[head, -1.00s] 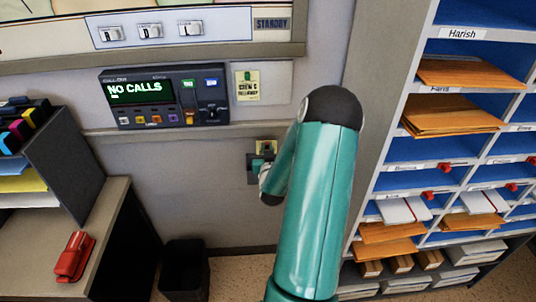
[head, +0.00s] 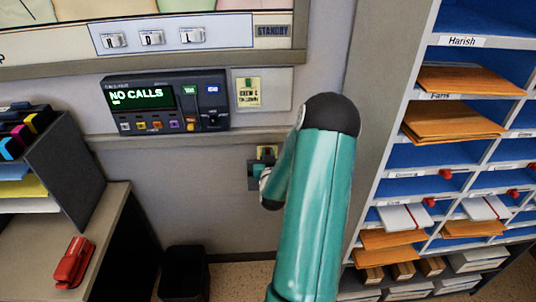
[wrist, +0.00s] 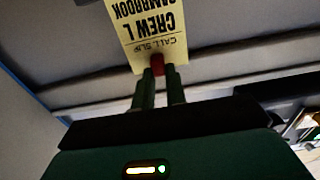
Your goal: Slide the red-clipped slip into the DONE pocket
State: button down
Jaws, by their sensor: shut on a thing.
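A pale yellow slip (wrist: 150,30) with a red clip (wrist: 157,64) is in the wrist view, its print upside down, with "CALL SLIP" and "CREW" readable. My gripper (wrist: 159,82) is shut on it at the red clip, and the slip extends beyond the fingertips. The slip's far end is cut off by the top edge of that view. In the head view the slip (head: 267,152) shows small in front of the wall below the rail, partly hidden by my gripper (head: 262,168) and arm. I cannot make out a pocket marked DONE in either view.
A second yellow slip with a green clip (head: 249,92) is on a beige wall panel. A call-out console (head: 165,101) reading NO CALLS is left of it. A pigeonhole rack (head: 396,140) stands right, a desk with a red stapler (head: 74,262) left, and a black bin (head: 184,272) below.

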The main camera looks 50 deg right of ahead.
jog(key=shift+f, duration=0.1)
notch_tip(320, 180, down, 8)
jog(key=shift+f, duration=0.25)
dwell(1.8)
dwell(0.4)
jog(key=c, duration=1.3)
grip_release()
jog(key=shift+c, duration=0.2)
jog(key=v, duration=1.4)
